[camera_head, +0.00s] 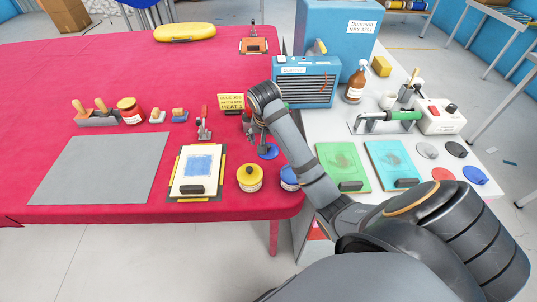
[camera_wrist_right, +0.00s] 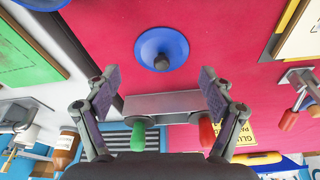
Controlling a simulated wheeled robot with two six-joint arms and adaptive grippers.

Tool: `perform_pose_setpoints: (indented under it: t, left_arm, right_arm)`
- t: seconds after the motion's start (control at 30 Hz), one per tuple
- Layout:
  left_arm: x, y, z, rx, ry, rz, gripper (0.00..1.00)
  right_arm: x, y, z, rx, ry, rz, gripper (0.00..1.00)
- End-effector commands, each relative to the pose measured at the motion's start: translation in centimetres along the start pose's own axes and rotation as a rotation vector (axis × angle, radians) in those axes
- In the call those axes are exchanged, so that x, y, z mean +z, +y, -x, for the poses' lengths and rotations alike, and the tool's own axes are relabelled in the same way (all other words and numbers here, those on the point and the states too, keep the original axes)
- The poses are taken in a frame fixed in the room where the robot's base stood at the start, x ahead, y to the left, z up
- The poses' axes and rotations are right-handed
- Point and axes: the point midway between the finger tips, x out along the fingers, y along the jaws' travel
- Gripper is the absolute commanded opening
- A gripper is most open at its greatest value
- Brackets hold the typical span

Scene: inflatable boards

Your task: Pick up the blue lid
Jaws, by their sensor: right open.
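The blue lid (camera_head: 268,152) is a round blue disc with a dark knob, lying on the red table near its right edge. In the right wrist view the blue lid (camera_wrist_right: 176,46) lies beyond the open fingertips, roughly centred between them and apart from both. My right gripper (camera_head: 259,133) is just above and behind the lid in the head view, partly hidden by its own wrist. Its two fingers (camera_wrist_right: 152,85) are spread wide in the wrist view, with nothing between them. My left gripper is out of view.
A blue-topped jar (camera_head: 289,176), partly behind my right arm, and a yellow-lidded jar (camera_head: 250,178) stand near the lid. A grey stand with green and red handles (camera_wrist_right: 160,104) lies below the fingers in the wrist view. The grey mat (camera_head: 100,168) is bare.

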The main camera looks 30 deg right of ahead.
Motion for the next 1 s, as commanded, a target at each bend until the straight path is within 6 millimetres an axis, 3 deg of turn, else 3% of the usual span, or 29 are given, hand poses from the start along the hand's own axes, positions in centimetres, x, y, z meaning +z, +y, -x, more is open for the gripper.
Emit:
perform_pose_setpoints:
  t: [0.1, 0.2, 0.43, 0.7, 1.0]
  left_arm:
    - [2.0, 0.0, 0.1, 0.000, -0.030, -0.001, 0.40]
    - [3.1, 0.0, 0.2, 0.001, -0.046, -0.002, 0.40]
    - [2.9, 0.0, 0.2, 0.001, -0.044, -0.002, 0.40]
    - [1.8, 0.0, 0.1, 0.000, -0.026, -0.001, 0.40]
    - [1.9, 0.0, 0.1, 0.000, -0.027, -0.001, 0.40]
  right_arm:
    - [0.2, -0.1, -2.3, 0.004, -0.005, 0.001, 0.82]
    - [0.1, -0.1, -3.2, 0.002, -0.003, 0.001, 0.82]
    - [0.1, -0.1, -3.4, 0.001, -0.002, 0.001, 0.82]
    - [0.1, -0.1, -3.4, 0.001, -0.002, 0.001, 0.47]
    - [0.2, -0.1, -3.5, 0.003, -0.005, 0.001, 0.06]
